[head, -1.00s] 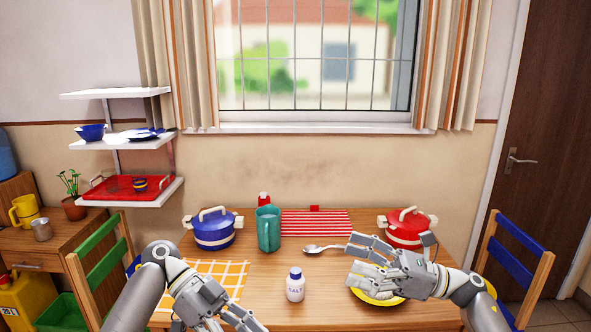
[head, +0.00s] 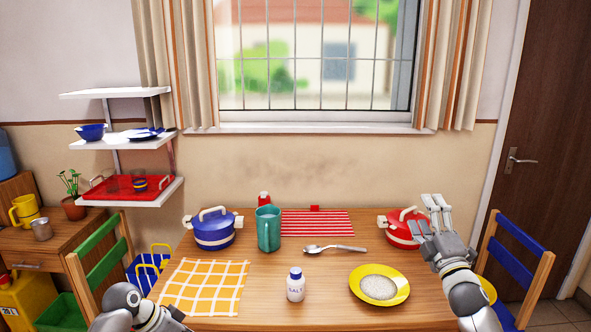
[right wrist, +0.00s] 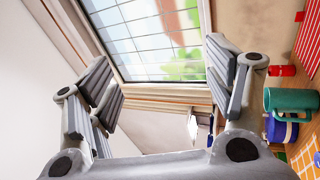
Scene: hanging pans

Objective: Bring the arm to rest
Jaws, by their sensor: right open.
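My right gripper (head: 434,212) is raised over the right edge of the wooden table (head: 310,275), fingers pointing up, partly in front of the red pot (head: 400,230). In the right wrist view its fingers (right wrist: 163,65) are spread wide with nothing between them. My left arm (head: 135,308) shows only as grey links at the bottom left; its gripper is out of the picture.
A yellow plate (head: 402,290) with pale contents lies near the right gripper. A salt shaker (head: 296,285), spoon (head: 335,248), green mug (head: 268,230), blue pot (head: 214,230) and checked cloth (head: 205,285) are on the table. A chair (head: 514,265) stands at the right.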

